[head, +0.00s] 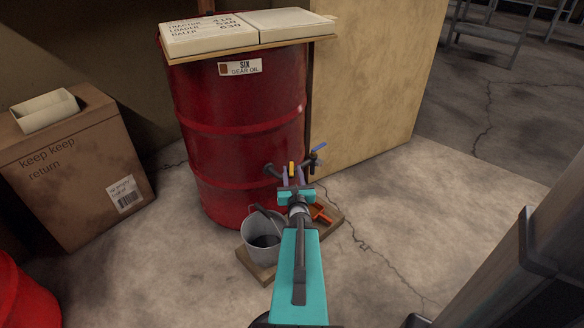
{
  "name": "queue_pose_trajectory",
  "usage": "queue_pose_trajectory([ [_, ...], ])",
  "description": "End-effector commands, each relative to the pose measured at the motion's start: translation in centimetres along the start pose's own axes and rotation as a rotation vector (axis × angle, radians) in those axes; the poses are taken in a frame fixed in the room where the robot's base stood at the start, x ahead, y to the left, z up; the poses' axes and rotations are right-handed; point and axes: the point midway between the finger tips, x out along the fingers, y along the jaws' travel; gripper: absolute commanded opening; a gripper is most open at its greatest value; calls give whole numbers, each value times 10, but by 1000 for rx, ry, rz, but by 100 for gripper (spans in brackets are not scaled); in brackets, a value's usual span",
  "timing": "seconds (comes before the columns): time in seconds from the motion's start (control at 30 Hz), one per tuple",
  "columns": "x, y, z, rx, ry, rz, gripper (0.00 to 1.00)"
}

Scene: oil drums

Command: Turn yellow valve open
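The yellow valve (291,168) shows as a small yellow handle low on the right side of the red drum (240,120), by a dark tap fitting (272,170). My gripper (293,174) is right in front of it, at the end of my teal arm. Its two fingers stand apart, and the yellow handle shows between them or just behind. I cannot tell whether they touch it. My gripper hides most of the valve body and the spout. The drum's label reads "SIX GEAR OIL".
A blue-handled tap (319,149) is close on the right. A grey bucket (262,240) and an orange object (321,213) sit on a wooden board (258,272) below. A cardboard box (75,165) stands left, a tan panel (375,80) behind right.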

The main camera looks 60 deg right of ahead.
Motion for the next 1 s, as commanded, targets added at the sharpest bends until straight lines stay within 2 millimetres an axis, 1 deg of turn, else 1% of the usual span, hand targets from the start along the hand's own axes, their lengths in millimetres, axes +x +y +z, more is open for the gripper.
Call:
queue_pose_trajectory([
  [0.1,-5,0,3,0,1,0,33],
  [0.6,-26,1,2,0,1,8,33],
  [1.0,-30,2,0,0,0,11,33],
])
